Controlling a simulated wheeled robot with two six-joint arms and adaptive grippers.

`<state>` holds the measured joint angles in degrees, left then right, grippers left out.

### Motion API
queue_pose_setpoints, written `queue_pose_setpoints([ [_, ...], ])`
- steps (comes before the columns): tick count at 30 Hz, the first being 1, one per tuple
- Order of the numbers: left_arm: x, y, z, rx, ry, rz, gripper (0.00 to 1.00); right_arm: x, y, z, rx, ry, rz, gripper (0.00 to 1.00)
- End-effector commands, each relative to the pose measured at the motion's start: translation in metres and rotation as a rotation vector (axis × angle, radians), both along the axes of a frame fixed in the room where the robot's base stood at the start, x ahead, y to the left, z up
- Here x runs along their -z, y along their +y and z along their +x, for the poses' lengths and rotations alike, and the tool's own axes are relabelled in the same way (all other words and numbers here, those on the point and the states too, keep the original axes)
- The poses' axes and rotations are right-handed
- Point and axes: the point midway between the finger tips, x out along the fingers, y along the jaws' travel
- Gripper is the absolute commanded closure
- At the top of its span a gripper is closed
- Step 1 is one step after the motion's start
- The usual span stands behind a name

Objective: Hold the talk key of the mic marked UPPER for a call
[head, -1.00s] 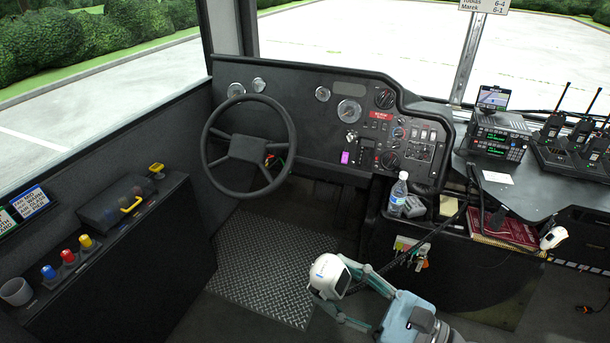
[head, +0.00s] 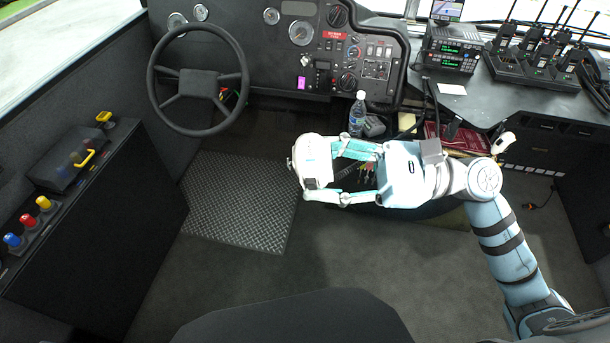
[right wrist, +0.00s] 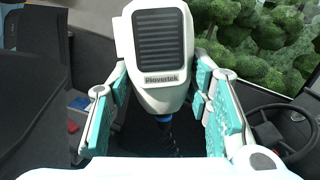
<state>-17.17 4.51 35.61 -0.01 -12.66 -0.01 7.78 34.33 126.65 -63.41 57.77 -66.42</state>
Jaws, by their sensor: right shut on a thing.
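A white hand mic (head: 314,160) is held between the two teal fingers of my right gripper (head: 322,172), in front of the dash and above the tread-plate floor. In the right wrist view, the mic (right wrist: 160,92) faces the camera with its dark slotted grille, a maker's label and a dark cord below. The fingers lie along both its sides. I cannot see its talk key or an UPPER mark. A second white mic (head: 503,143) sits at the right edge of the console. Its marking cannot be read. My left gripper is out of view.
A radio unit (head: 453,52) and several handheld radios in a charger (head: 535,62) stand on the console shelf. The steering wheel (head: 198,82) is to the left. The floor in front is clear.

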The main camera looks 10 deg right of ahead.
Motion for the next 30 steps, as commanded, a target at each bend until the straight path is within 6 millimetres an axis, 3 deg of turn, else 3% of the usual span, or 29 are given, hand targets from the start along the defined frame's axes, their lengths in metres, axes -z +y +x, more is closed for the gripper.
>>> queue_pose_setpoints([
  [9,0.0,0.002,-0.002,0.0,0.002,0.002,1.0,-0.001,-0.001,-0.001,0.011,0.009,0.009,0.77],
  [14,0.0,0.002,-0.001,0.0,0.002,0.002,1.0,0.015,0.006,-0.001,0.021,0.08,0.061,0.77],
  [20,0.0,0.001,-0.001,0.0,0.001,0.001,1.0,0.071,0.007,0.039,0.225,0.153,0.129,0.77],
  [25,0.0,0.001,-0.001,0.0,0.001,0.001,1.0,0.14,0.0,0.074,0.499,0.193,0.206,0.77],
  [27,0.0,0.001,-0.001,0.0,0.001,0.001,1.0,0.159,-0.005,0.085,0.586,0.204,0.239,0.77],
  [30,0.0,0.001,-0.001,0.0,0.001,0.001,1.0,0.17,-0.014,0.093,0.663,0.223,0.288,0.77],
])
